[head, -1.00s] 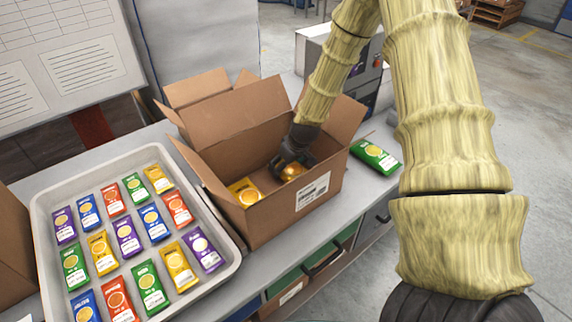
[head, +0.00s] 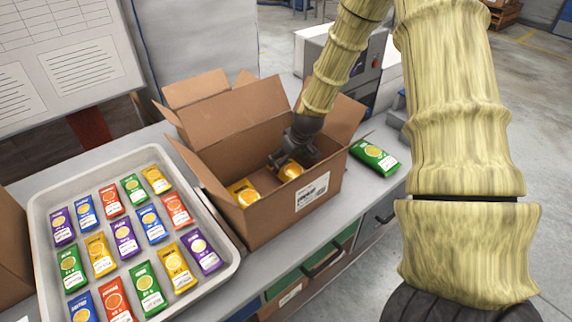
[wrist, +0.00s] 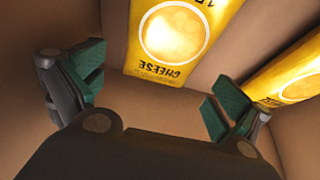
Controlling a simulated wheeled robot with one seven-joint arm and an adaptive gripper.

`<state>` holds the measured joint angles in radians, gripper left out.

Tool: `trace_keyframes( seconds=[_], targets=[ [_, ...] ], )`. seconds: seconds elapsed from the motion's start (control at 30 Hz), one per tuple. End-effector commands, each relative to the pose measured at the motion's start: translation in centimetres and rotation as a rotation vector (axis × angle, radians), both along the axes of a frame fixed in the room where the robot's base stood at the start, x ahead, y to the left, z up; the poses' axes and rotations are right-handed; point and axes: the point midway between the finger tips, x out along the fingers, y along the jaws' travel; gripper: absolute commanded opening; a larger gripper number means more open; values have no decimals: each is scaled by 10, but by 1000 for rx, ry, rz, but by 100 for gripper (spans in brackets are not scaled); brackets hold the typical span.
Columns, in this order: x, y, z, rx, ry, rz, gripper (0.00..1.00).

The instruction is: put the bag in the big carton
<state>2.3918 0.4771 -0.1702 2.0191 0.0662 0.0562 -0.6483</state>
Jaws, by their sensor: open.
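The big carton (head: 262,219) stands open on the bench with its flaps spread. My gripper (head: 294,155) is inside its opening, pointing down. In the wrist view my gripper (wrist: 150,95) has its two green-padded fingers wide apart with nothing between them. A yellow bag (head: 291,172) marked cheese lies in the carton just below the fingers; it also shows in the wrist view (wrist: 172,38), apart from the fingertips. A second yellow bag (head: 243,192) lies in the carton's left part and shows at the right of the wrist view (wrist: 290,75).
A grey tray (head: 232,268) with several coloured bags in rows stands left of the carton. A green bag (head: 374,155) lies on the bench right of the carton. A weighing machine (head: 310,55) stands behind. Another carton (head: 12,255) is at the left edge.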

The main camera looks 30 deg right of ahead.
Motion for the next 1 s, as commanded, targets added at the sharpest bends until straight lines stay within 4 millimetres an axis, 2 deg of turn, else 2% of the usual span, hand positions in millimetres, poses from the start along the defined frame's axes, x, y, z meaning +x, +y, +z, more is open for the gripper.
trace_keyframes(
  seconds=[0.6,1.0],
  targets=[
    [-25,-2,60,-1,-2,0,100],
    [-32,-3,75,-1,0,0,100]
  ],
)
